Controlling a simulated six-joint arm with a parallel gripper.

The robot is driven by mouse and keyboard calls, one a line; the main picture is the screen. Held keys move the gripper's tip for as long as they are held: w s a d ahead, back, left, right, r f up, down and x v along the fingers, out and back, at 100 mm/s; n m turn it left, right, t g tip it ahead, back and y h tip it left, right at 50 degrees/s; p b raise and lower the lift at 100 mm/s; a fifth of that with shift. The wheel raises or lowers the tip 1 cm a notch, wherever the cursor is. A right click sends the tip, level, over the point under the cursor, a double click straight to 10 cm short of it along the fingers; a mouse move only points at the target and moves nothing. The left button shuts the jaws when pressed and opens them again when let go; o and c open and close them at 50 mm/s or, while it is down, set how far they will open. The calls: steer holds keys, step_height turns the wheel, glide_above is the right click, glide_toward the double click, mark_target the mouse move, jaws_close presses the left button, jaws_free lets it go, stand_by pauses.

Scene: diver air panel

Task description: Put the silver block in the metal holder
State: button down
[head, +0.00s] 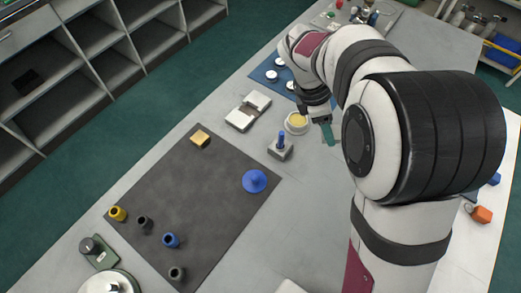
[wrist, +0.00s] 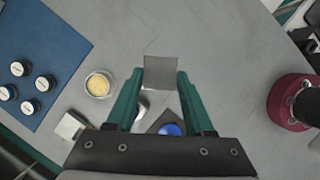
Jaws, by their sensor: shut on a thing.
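My gripper (head: 327,130) is over the table right of the dish, with one green finger showing in the head view. In the wrist view, the gripper (wrist: 161,80) is shut on the silver block (wrist: 160,70), a flat grey square-faced piece between the fingertips. In the head view I cannot make out the block. A pale metallic piece with a dark gap between two raised sides (head: 240,121), which looks like the metal holder, sits on the table left of the dish. It also shows at lower left in the wrist view (wrist: 70,127); its gap looks empty.
A dish of yellow contents (head: 297,123) and a grey block with a blue peg (head: 280,149) stand near the holder. A dark mat (head: 205,195) bears a yellow block, a blue knob and several ring-like pieces. A blue mat (wrist: 40,55) bears several white-topped jars.

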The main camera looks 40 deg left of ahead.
steer(key=s+a+f+n+t+y, duration=0.1)
steer(key=s+a+f+n+y, duration=0.15)
steer(key=s+a+n, duration=0.35)
steer(key=s+a+f+n+t+y, duration=0.1)
steer(key=s+a+f+n, duration=0.15)
steer(key=a+n, duration=0.35)
steer(key=m, duration=0.1)
glide_above(224, 156)
steer(key=s, duration=0.1)
step_height(224, 156, down, 6)
steer(key=shift+s+d+f, duration=0.1)
step_height(224, 156, down, 4)
steer(key=shift+s+r, duration=0.1)
steer(key=shift+r, duration=0.05)
steer(key=shift+f, duration=0.25)
steer(key=shift+f, duration=0.15)
steer(key=shift+c, duration=1.4)
jaws_free()
